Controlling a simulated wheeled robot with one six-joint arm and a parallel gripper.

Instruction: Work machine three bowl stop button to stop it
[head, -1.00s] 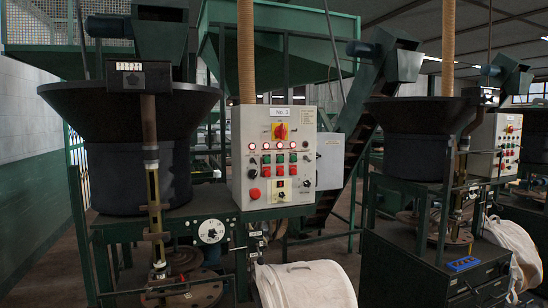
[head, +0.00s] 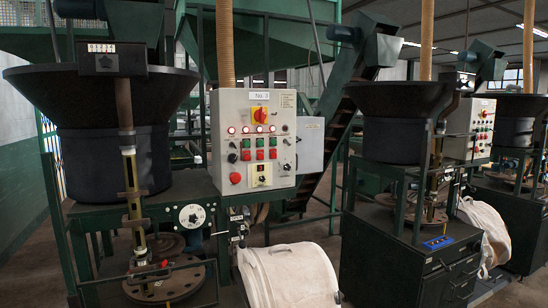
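The control panel (head: 285,185) of the near machine faces me, with a label (head: 260,96) that seems to read "No. 3". A red rotary switch on a yellow plate (head: 260,115) sits at its top. Below it is a row of red lamps (head: 245,130) that look lit. Under these are a row of green buttons (head: 260,142) and a row of red buttons (head: 260,155). A larger red button (head: 235,178) is at lower left. The captions are too small to read, so I cannot tell which button is the bowl's. The dark bowl (head: 100,95) stands left. My gripper is not in view.
Floor shows between the machines. A green-and-white wall (head: 20,170) is at far left.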

